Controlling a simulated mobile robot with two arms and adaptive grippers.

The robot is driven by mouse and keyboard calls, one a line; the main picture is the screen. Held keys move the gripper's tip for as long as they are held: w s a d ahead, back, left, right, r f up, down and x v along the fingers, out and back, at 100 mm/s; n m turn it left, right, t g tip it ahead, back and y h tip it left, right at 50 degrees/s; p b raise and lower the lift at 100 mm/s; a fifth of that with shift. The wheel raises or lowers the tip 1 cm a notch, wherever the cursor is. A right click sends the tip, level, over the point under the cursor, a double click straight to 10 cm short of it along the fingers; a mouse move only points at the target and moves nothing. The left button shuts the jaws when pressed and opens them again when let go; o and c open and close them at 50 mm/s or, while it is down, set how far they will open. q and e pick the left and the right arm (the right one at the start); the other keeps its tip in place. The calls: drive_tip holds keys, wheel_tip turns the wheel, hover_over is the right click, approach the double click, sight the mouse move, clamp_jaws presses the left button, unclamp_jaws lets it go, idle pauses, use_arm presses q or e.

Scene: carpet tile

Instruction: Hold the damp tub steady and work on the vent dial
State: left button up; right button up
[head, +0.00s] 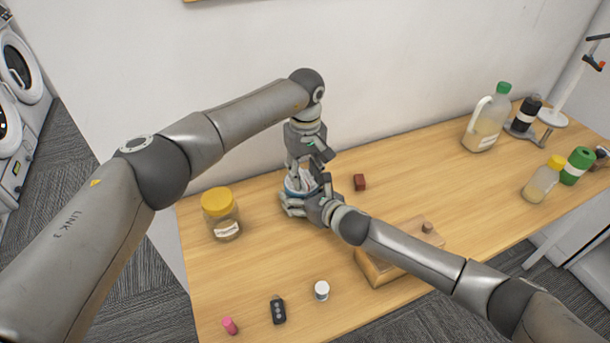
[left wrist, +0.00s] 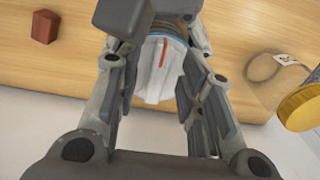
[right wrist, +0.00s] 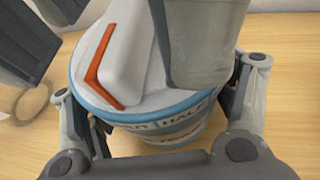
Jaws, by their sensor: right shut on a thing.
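The damp tub (right wrist: 160,138) is white with a blue band and lettering. My right gripper (head: 303,208) is shut around its side, with a finger on either side in the right wrist view. The vent dial (right wrist: 122,50) is a white raised grip with an orange mark on the tub's top; it also shows in the left wrist view (left wrist: 155,85). My left gripper (head: 308,176) reaches down from above, open, its fingers apart on either side of the dial. In the head view both grippers hide most of the tub.
A yellow-lidded jar (head: 222,216) stands left of the tub, and a dark red block (head: 359,182) lies right of it. A wooden box (head: 378,268) sits under my right forearm.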

use_arm(q)
drive_tip(key=shift+f, duration=0.65)
clamp_jaws()
drive_tip(key=shift+w+d+n, duration=0.2)
drive_tip(key=shift+n, duration=1.2)
drive_tip(key=shift+w+d+n, duration=0.15)
drive_tip(key=shift+n, duration=1.25)
unclamp_jaws()
